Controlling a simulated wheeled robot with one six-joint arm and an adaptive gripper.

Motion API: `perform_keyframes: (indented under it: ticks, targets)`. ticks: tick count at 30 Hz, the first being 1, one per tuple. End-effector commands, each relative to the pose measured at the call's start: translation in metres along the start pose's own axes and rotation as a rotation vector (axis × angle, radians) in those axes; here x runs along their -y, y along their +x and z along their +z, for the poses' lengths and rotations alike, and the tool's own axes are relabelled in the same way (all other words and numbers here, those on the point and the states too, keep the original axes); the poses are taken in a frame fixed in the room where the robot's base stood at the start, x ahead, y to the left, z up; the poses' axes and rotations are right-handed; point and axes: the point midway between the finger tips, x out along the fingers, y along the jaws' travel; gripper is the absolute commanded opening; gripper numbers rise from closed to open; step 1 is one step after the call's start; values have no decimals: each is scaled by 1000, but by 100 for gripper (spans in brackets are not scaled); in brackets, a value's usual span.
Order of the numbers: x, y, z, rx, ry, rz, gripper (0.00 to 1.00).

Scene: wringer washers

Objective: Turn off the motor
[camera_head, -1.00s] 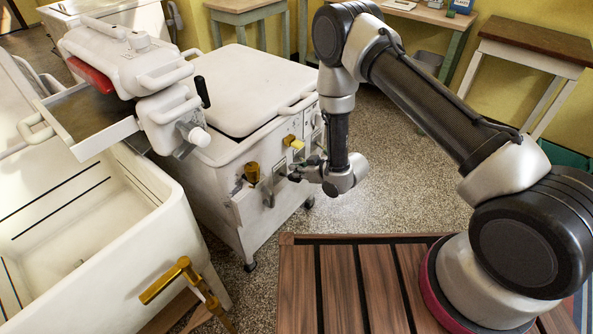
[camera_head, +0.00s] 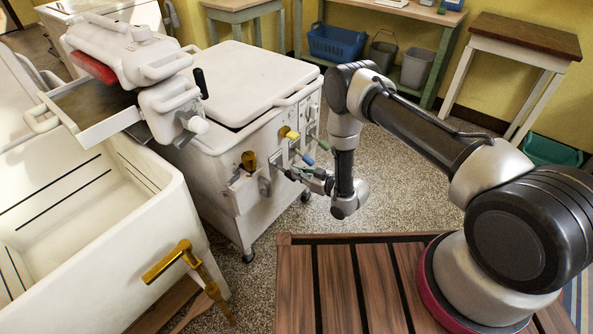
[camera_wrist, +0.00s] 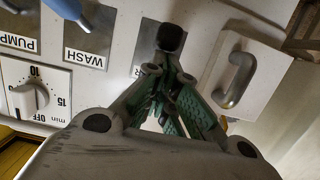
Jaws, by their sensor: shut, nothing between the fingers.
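The white wringer washer (camera_head: 262,85) stands left of my arm, with its control panel on the near right side. My gripper (camera_head: 290,172) is at that panel. In the wrist view my gripper (camera_wrist: 170,45) is shut and empty, its tips in front of the panel beside a partly hidden third label plate (camera_wrist: 137,68). A dark round end shows at the tips; I cannot tell if it touches anything. The WASH label (camera_wrist: 86,57), PUMP label (camera_wrist: 18,42) and timer dial (camera_wrist: 30,98) lie left of the tips. No motor label is readable.
A metal handle (camera_wrist: 237,78) on a white block is right of my tips. Yellow (camera_head: 291,134) and blue (camera_head: 323,144) levers stick out near my gripper. A white tub (camera_head: 95,215) with a brass tap (camera_head: 170,262) is at left.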

Motion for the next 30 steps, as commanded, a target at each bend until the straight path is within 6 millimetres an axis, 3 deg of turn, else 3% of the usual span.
perform_keyframes:
  ticks: [12, 30]
  targets:
    - [0, 1, 21, 3, 0, 0, 0]
    - [0, 1, 26, 10, 1, 1, 0]
